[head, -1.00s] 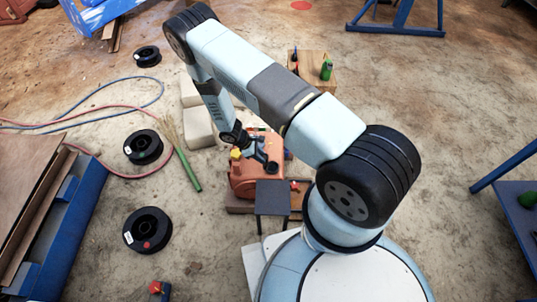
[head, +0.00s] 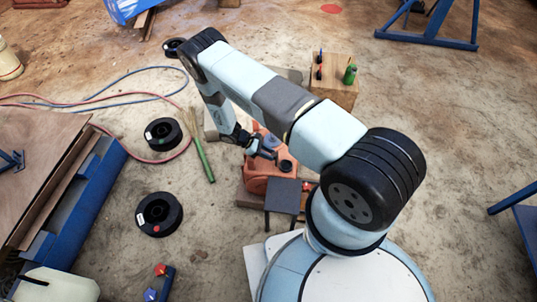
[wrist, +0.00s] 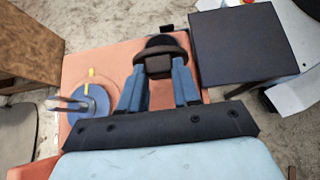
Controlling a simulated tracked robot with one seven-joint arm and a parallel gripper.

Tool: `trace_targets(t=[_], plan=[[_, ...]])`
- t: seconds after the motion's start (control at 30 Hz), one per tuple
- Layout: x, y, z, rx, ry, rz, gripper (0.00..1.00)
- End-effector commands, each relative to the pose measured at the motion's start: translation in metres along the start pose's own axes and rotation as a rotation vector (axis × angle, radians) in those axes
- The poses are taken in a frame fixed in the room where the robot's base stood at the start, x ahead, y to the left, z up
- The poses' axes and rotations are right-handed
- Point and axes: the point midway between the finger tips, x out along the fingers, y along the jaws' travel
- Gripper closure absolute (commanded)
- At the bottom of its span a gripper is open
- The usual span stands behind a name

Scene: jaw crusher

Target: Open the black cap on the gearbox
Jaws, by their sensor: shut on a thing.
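The orange gearbox (head: 256,180) stands on the floor in front of my base; it fills the middle of the wrist view (wrist: 100,70). My gripper (head: 267,153) is over its top, with blue fingers pointing away from the camera in the wrist view (wrist: 160,68). The fingers are shut on the dark cap (wrist: 162,53), at its blocky near side. A black round part (wrist: 160,41) shows just beyond it, and a black round top also shows in the head view (head: 287,165). I cannot tell whether the cap is lifted or still seated.
A blue disc with a yellow pointer (wrist: 89,103) sits left of my gripper on the gearbox. A dark square plate (head: 284,195) is close on the right side. A wooden box (head: 335,92) with a green can stands behind. Black spools (head: 158,214) lie left.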

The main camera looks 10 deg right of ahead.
Motion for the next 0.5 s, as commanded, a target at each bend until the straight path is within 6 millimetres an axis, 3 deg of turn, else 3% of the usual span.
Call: trace_targets(t=[0.03, 0.33, 0.37, 0.5], plan=[[0.0043, -0.0070, -0.0021, -0.005, -0.002, -0.010, 1.00], [0.0049, -0.0081, -0.0019, -0.005, -0.002, -0.014, 1.00], [0.0050, -0.0081, -0.0019, -0.005, -0.002, -0.014, 0.67], [0.0048, -0.0061, -0.0009, -0.003, -0.002, -0.013, 0.53]])
